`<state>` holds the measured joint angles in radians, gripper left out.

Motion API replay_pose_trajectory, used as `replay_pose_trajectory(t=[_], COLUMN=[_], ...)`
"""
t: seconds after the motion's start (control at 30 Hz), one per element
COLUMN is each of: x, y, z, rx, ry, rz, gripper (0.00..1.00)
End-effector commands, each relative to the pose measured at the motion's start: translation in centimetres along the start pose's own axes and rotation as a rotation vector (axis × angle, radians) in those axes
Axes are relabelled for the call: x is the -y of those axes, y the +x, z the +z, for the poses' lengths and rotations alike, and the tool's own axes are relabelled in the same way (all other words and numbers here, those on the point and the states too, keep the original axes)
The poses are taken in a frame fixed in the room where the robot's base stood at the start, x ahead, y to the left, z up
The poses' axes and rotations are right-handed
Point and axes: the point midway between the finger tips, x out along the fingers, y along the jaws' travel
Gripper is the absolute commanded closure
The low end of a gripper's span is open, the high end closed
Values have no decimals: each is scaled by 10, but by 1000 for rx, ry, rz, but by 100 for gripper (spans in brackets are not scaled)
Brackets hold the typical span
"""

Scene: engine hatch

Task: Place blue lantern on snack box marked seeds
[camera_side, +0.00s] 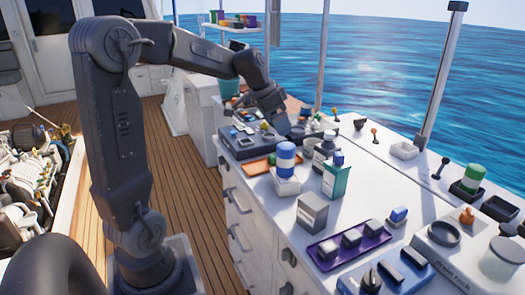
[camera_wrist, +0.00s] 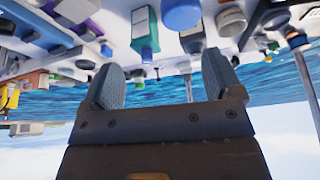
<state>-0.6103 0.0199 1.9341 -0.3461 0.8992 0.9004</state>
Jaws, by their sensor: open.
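The blue lantern looks to be the blue-and-white banded cylinder (camera_side: 285,157), standing upright on a white box-like base (camera_side: 286,185) near the counter's front edge. A blue round top (camera_wrist: 181,14), probably the same cylinder, shows at the top of the wrist view. A teal-and-white carton (camera_side: 335,180) stands to its right; a grey-and-white box (camera_side: 313,211) is nearer the camera. I cannot read a seeds label on any box. My gripper (camera_side: 298,132) is behind the cylinder, apart from it. In the wrist view its fingers (camera_wrist: 162,64) are spread and empty.
The white counter (camera_side: 390,178) is crowded. An orange tray (camera_side: 257,166) lies left of the cylinder, and a purple tray (camera_side: 348,247) with several small boxes is nearer.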

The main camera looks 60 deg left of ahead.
Motion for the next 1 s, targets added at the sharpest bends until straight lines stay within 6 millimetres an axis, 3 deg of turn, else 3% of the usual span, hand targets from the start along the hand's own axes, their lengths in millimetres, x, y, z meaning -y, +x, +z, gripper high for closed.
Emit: replay_pose_trajectory(t=[0.07, 0.2, 0.3, 0.4, 0.6, 1.0], x=[-44, -124, -168, -196, -219, -222], y=[-14, -35, -45, -50, -51, -51], z=[5, 37, 70, 101, 139, 145], rx=[-2, -6, -20, -42, -73, -77], ry=[7, -11, -32, -54, -89, -102], rz=[-5, -22, -35, -43, -48, -49], gripper=[15, 15, 15, 15, 15, 15])
